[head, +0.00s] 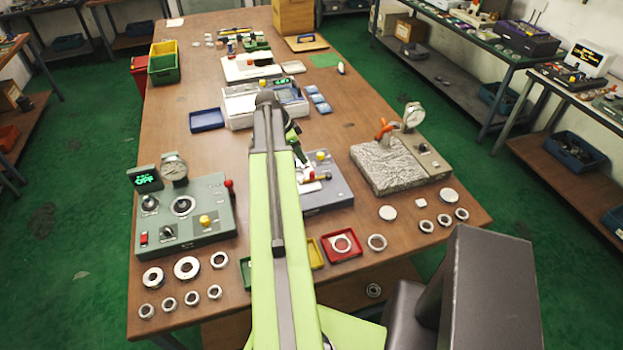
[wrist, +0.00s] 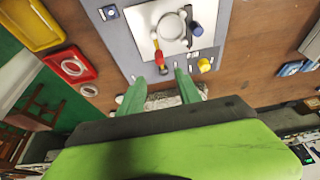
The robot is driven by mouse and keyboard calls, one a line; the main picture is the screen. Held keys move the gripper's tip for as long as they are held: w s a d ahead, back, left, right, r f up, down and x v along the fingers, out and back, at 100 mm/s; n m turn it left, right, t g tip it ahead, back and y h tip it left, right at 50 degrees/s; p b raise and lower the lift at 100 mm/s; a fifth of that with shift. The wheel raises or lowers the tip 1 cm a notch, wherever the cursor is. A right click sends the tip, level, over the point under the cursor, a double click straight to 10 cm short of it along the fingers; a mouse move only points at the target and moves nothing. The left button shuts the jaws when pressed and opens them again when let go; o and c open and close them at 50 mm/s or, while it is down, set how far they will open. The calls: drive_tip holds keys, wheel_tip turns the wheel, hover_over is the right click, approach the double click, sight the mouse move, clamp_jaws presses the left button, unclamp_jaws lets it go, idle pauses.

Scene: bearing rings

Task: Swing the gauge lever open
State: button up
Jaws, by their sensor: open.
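A blue-grey fixture (head: 335,192) stands mid-table, partly hidden behind my arm. In the wrist view the fixture (wrist: 118,38) carries a white plate (wrist: 143,46) with a metal ring (wrist: 171,26) on it. A short lever with a red and yellow end (wrist: 159,58) lies at the ring's near side; a blue knob (wrist: 197,29) and a yellow knob (wrist: 204,65) are to its right. My gripper (wrist: 161,86) is open, its two green fingers apart, with the lever end just beyond and between the tips. Nothing is between the fingers. In the head view my gripper (head: 300,154) is partly hidden by my arm.
A green fixture with a dial gauge (head: 173,168) is at left. Loose rings lie along the front edge, near a red tray (head: 328,252). A blue tray (head: 207,119) is further back.

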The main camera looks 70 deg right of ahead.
sight(312, 172)
drive_tip(key=b+x, duration=0.9)
drive_tip(key=x, duration=0.3)
drive_tip(key=shift+w+f+b, duration=0.1)
drive_tip(key=shift+f+b, duration=0.1)
drive_tip(key=shift+b, duration=0.15)
drive_tip(key=shift+r, duration=0.1)
clamp_jaws()
idle(0.4)
